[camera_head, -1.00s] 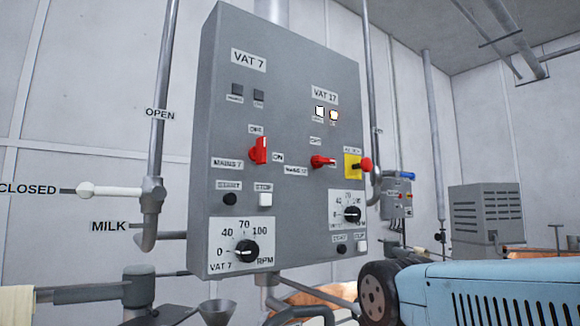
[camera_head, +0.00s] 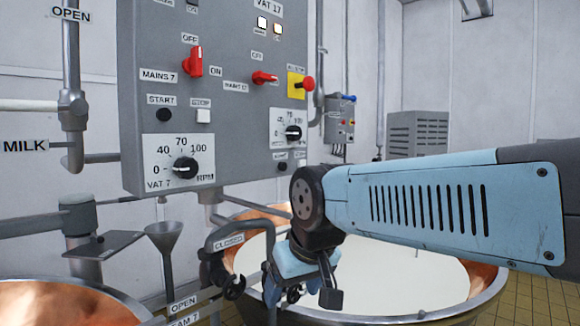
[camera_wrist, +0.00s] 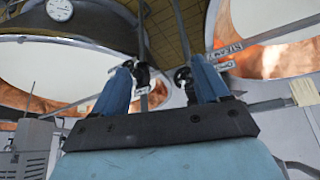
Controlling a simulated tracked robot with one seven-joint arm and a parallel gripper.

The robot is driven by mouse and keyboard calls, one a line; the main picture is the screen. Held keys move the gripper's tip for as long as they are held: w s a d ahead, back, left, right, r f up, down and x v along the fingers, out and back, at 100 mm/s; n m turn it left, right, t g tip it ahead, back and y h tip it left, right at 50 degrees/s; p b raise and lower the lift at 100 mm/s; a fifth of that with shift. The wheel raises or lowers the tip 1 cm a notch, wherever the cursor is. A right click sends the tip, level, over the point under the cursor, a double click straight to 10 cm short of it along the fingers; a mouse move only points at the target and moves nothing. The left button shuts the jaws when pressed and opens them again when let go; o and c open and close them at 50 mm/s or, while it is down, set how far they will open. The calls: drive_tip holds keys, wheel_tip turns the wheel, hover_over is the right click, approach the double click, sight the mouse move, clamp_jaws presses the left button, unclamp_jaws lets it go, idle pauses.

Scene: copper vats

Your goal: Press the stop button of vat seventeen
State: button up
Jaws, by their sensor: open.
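The grey control panel (camera_head: 235,120) carries the VAT 7 controls on its left and the VAT 17 controls on its right. The pale stop button of vat seventeen (camera_head: 301,163) is at the panel's lower right, just above my arm's dark joint and hard to make out. The black start button (camera_head: 282,167) is left of it. My gripper (camera_head: 300,290) hangs below and in front of the panel, over the near side of a vat, apart from the button. In the wrist view my gripper (camera_wrist: 163,75) has its two blue fingers spread with nothing between them; the button does not show there.
A copper vat of white liquid (camera_head: 375,270) stands below the panel. Pipes, a valve labelled CLOSED (camera_head: 228,242) and a funnel (camera_head: 164,235) lie left of my gripper. The red knob on yellow (camera_head: 307,83), red VAT 17 mains switch (camera_head: 264,78) and speed dial (camera_head: 293,132) are above the button.

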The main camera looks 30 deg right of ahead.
clamp_jaws()
idle(0.5)
idle(1.0)
